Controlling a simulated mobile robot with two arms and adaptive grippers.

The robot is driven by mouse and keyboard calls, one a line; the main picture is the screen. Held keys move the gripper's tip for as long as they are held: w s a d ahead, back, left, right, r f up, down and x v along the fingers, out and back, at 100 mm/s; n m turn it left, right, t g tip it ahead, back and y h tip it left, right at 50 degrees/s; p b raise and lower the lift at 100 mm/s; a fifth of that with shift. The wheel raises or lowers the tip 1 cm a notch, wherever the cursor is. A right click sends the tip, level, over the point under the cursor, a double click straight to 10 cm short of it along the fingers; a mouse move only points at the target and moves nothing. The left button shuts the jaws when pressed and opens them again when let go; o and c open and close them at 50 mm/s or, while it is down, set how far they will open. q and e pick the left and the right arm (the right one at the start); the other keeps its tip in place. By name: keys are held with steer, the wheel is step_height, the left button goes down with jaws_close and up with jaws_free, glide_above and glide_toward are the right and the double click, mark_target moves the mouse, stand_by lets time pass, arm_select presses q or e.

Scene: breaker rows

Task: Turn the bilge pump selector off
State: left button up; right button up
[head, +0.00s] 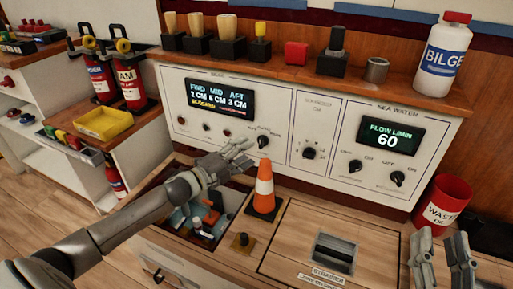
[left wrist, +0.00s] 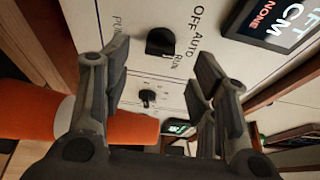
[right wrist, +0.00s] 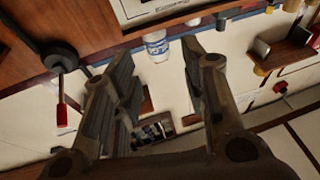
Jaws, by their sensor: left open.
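The bilge pump selector is a black knob (head: 263,142) on the white panel, right of the bilge display (head: 220,98). In the left wrist view the knob (left wrist: 160,41) has the words OFF, AUTO and RUN beside it. I cannot tell surely which word it points to. My left gripper (head: 240,153) is open just in front of the panel, close to the knob. In the left wrist view its fingers (left wrist: 150,75) are spread with the knob ahead between them, seemingly not touching. My right gripper (head: 440,248) is open and empty at the lower right, away from the panel.
An orange cone (head: 264,188) stands just below the left gripper, close to it. Another knob (head: 309,152) sits to the right, with the sea water display (head: 390,137) beyond. A red waste bin (head: 442,205) stands by the right gripper.

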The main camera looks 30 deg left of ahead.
mark_target(262, 142)
arm_select(q)
steer(key=shift+b+x, duration=0.4)
steer(key=shift+x, duration=2.2)
arm_select(e)
steer(key=shift+s+r+t+y, duration=0.15)
steer(key=shift+s+r+t, duration=0.15)
steer(key=shift+r+t, duration=0.25)
steer(key=shift+s+r+t+y, duration=0.2)
steer(key=shift+s+r+t, duration=0.1)
steer(key=shift+r, duration=0.5)
steer(key=shift+s+r+t+y, duration=0.15)
steer(key=shift+s+r+t, duration=0.15)
steer(key=shift+r+t, duration=0.25)
steer(key=shift+r, duration=0.1)
arm_select(q)
steer(key=shift+c, duration=0.4)
steer(key=c, duration=0.9)
